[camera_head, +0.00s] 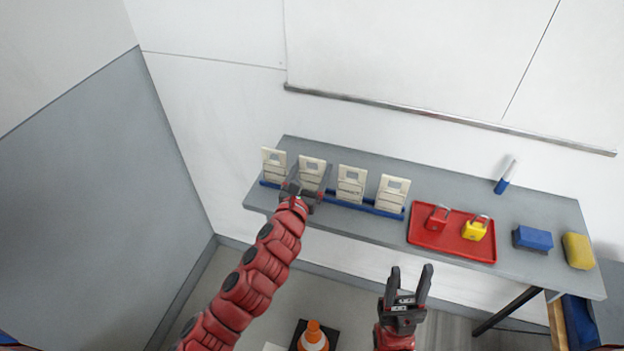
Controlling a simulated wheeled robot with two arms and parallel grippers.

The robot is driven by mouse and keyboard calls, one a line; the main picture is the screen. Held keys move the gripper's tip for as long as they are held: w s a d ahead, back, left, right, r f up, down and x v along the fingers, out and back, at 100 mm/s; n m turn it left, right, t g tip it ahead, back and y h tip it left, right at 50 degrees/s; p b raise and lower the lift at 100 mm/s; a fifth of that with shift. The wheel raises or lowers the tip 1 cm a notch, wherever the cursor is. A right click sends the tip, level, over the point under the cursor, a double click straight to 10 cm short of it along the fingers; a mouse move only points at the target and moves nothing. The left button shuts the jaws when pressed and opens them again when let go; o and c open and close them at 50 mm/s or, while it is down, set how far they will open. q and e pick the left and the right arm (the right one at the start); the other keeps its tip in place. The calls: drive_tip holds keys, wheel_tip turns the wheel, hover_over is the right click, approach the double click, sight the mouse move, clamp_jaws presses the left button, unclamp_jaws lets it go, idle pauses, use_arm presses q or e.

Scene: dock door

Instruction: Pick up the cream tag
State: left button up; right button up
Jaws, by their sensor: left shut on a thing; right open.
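Several cream tags stand in a row in a blue rack (362,207) on the left part of the grey table. One cream tag (273,163) is at the far left, and two more stand to the right, a cream tag (351,184) and a cream tag (392,192). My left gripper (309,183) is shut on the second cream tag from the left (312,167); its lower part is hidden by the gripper. I cannot tell whether it is clear of the rack. My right gripper (409,280) is open and empty, in front of the table's front edge.
A red tray (451,253) holds a red padlock (437,218) and a yellow padlock (475,229). A blue block (532,238), a yellow sponge (578,251) and a blue-and-white marker (505,178) are at the right. An orange cone (313,336) stands on the floor.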

sight(312, 161)
use_arm(q)
drive_tip(key=shift+c, duration=0.6)
drive_tip(key=shift+r+b, duration=0.35)
drive_tip(key=shift+r, duration=0.5)
drive_tip(key=shift+s+r+b, duration=0.35)
drive_tip(key=shift+r, duration=0.5)
drive_tip(key=s+r+p, duration=0.1)
drive_tip(key=s+p, duration=0.5)
drive_tip(key=s, duration=0.9)
drive_tip(key=shift+s+r+p, duration=0.15)
drive_tip(key=shift+r+p, duration=0.15)
drive_tip(key=shift+p, duration=0.1)
